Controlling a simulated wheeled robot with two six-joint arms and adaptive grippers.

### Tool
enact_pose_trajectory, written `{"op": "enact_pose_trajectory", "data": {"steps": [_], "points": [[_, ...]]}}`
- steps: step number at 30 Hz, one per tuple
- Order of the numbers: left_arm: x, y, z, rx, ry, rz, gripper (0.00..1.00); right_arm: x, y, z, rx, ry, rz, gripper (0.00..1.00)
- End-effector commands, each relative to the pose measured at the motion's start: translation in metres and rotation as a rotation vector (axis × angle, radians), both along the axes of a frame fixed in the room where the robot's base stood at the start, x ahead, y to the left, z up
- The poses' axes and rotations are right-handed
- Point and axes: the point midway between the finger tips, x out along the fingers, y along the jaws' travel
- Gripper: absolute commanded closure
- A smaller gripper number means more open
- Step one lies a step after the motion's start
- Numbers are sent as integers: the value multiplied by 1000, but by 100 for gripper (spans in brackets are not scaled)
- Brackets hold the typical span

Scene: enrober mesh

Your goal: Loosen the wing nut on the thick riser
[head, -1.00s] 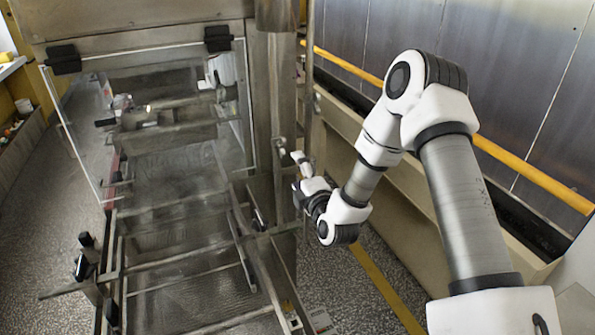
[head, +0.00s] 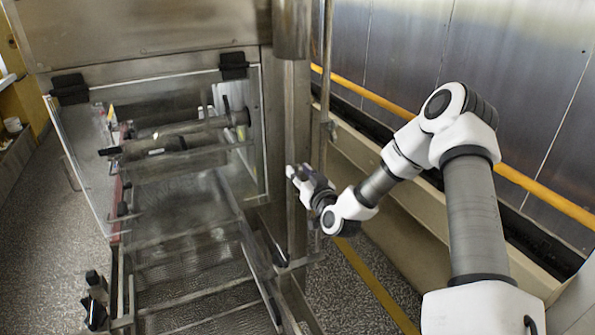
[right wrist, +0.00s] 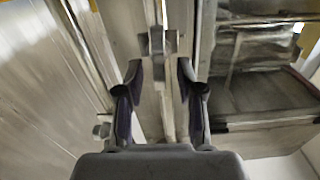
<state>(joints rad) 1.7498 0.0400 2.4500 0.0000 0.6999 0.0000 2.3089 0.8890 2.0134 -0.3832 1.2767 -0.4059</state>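My right gripper (head: 291,172) is beside the thick upright riser (head: 291,125), at the right side of the machine. In the right wrist view my right gripper (right wrist: 160,78) is open, its two dark fingers apart with nothing gripped. A grey, wing-shaped metal piece (right wrist: 158,43), which looks like the wing nut, stands just beyond the fingertips, roughly centred between them. A narrow upright bar (right wrist: 166,100) runs behind it. In the head view the nut is too small or hidden to make out. My left gripper is not in view.
A thinner rod (head: 325,85) stands right of the thick riser. A clear guard panel (head: 185,150) and a mesh belt (head: 190,285) lie to the left. A yellow rail (head: 540,190) runs along the wall. Black knobs (head: 95,300) sit at the lower left.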

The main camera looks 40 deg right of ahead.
Motion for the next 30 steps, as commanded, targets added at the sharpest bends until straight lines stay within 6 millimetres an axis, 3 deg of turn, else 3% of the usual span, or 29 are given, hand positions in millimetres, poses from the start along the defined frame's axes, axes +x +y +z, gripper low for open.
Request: {"op": "enact_pose_trajectory", "data": {"steps": [9, 12, 13, 29, 30], "points": [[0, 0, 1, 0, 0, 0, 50, 8, -2, 0, 1, -1, 0, 62], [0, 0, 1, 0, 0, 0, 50, 8, -2, 0, 1, -1, 0, 98], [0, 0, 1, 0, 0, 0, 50, 8, -2, 0, 1, -1, 0, 100], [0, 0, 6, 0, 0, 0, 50, 8, -1, 0, -85, 27, -2, 100], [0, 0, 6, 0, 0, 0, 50, 9, -1, 0, -85, 26, -2, 78]]}}
